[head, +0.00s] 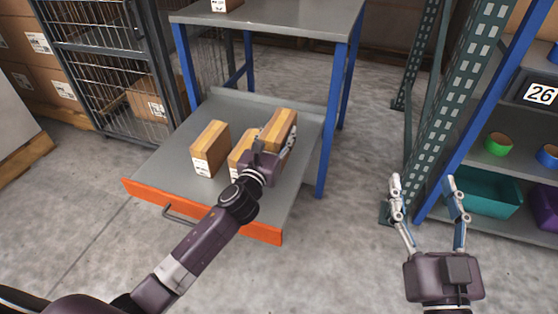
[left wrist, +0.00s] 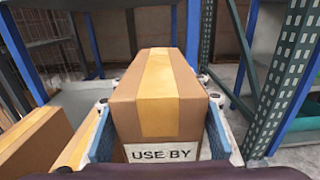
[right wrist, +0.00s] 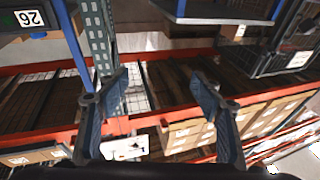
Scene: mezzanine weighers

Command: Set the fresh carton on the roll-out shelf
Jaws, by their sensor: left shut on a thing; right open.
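The grey roll-out shelf (head: 165,183) is pulled out under a blue-legged table, with an orange front edge and a handle. A brown taped carton (head: 210,148) stands on its left part, and a second carton (head: 240,154) stands beside my left arm, partly hidden by it. My left gripper (head: 274,150) is shut on a third carton (head: 281,125), at the right of the shelf. In the left wrist view the held carton (left wrist: 158,92) sits between both fingers, with a "USE BY" label facing me. Whether its base touches the shelf is hidden. My right gripper (head: 423,182) is open and empty.
The grey tabletop (head: 270,18) is above the shelf, carrying a labelled box (head: 226,5). A green rack upright (head: 450,90) and a shelf with a teal bin (head: 487,190) stand right. A wire cage (head: 95,60) is at left. The floor in front is clear.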

